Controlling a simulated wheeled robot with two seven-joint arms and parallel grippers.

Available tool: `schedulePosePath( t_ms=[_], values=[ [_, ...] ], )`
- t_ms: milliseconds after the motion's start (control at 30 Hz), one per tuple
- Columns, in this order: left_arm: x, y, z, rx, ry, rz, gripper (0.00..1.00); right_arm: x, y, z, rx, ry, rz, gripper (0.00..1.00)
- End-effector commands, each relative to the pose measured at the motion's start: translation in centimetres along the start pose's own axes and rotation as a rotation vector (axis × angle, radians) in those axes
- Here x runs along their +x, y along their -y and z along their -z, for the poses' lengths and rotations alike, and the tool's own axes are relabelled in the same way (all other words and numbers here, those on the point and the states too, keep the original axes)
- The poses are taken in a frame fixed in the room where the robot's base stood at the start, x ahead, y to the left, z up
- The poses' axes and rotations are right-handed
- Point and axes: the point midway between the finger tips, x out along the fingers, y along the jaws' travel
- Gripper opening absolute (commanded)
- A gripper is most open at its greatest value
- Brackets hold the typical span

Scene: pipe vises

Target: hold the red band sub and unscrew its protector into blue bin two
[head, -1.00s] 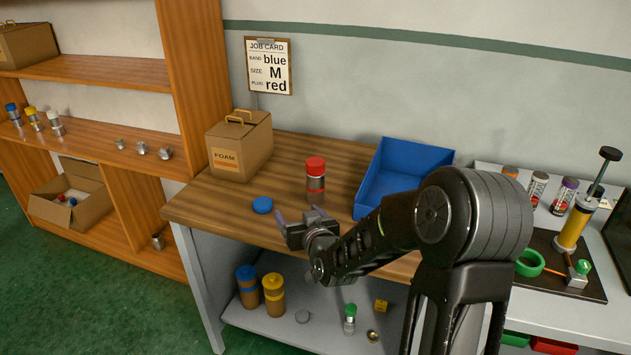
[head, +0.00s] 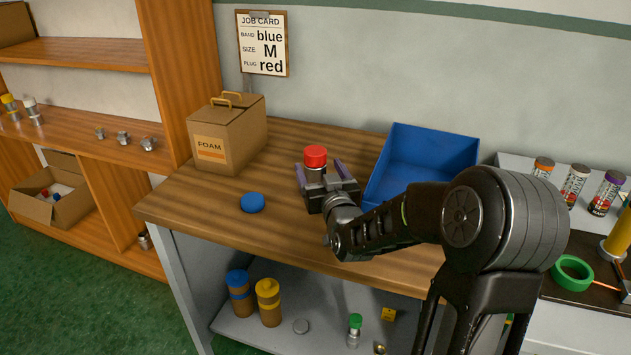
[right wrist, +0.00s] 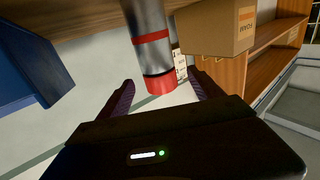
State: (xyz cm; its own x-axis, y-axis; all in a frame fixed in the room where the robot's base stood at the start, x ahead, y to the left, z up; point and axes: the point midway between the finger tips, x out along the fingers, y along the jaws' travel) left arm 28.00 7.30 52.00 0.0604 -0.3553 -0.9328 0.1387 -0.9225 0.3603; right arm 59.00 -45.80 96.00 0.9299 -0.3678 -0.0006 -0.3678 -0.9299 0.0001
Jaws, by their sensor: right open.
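The sub stands upright on the wooden bench with a red protector (head: 316,157) on its top. In the right wrist view its grey metal body (right wrist: 147,20) carries a red band (right wrist: 151,37), and the red protector (right wrist: 160,84) shows at the lower end of the picture. My left gripper is out of view.
A blue cap (head: 252,203) lies left of the sub. A foam box (head: 228,138) stands behind it at the left. A job card (head: 262,45) hangs on the wall. Bare bench (head: 190,205) lies at front left.

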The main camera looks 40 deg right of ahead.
Motion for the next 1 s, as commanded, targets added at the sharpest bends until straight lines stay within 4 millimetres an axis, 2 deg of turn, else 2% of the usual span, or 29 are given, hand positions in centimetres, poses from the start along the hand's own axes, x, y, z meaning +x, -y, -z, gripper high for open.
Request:
schedulePosePath(
  t_ms=[267, 500, 833, 1000],
  values=[
    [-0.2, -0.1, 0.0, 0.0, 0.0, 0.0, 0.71, 0.2, 0.0, 0.1, 0.0, 0.001, 0.0, 0.76],
    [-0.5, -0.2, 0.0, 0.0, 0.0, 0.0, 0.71, 2.5, 0.0, 0.1, 0.0, 0.001, 0.0, 0.76],
    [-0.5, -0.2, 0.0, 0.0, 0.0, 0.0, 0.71, 2.8, 0.0, 0.1, 0.0, 0.001, 0.0, 0.76],
    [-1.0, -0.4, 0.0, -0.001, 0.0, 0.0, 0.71, 4.5, -0.1, -0.1, -0.001, 0.002, 0.0, 0.76]
  ],
)
